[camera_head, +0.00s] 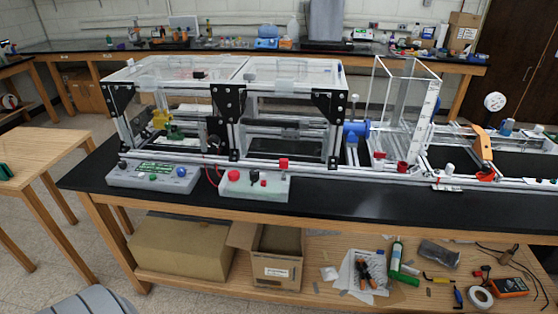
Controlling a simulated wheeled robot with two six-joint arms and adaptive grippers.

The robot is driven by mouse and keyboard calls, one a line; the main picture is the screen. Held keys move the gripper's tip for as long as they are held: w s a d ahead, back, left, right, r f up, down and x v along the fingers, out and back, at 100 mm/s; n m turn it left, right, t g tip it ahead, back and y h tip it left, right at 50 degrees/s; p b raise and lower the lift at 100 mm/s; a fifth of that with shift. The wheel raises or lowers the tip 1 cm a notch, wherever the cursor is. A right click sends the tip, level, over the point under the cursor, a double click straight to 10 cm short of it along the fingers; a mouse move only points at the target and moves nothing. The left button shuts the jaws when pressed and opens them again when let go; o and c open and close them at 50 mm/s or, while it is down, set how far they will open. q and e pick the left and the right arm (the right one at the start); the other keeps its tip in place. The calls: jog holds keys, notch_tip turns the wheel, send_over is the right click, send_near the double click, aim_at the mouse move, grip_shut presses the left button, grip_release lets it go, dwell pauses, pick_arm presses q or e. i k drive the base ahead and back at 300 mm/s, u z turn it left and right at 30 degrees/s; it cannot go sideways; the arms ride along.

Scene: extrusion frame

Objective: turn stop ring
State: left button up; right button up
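No part in view can be made out for certain as the stop ring. A red knob (283,163) stands up on the right control box (268,191), in front of the extrusion frame (231,125). A second red round knob (235,175) sits on the same box at its left. A blue round part (355,131) is at the frame's right end. A small red part (402,167) sits on the rail, and another red part (486,175) is farther right, below an orange lever (483,142). Neither gripper is in view.
The black bench top (372,205) is clear along its front edge. A left control box (153,178) with green and blue knobs stands beside the right one. A clear upright panel box (402,110) rises on the right. Tools and cartons lie on the lower shelf (335,295).

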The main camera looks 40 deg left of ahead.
aim_at(236, 177)
jog(key=u, duration=0.35)
jog(key=i, duration=1.1)
jog(key=u, duration=0.6)
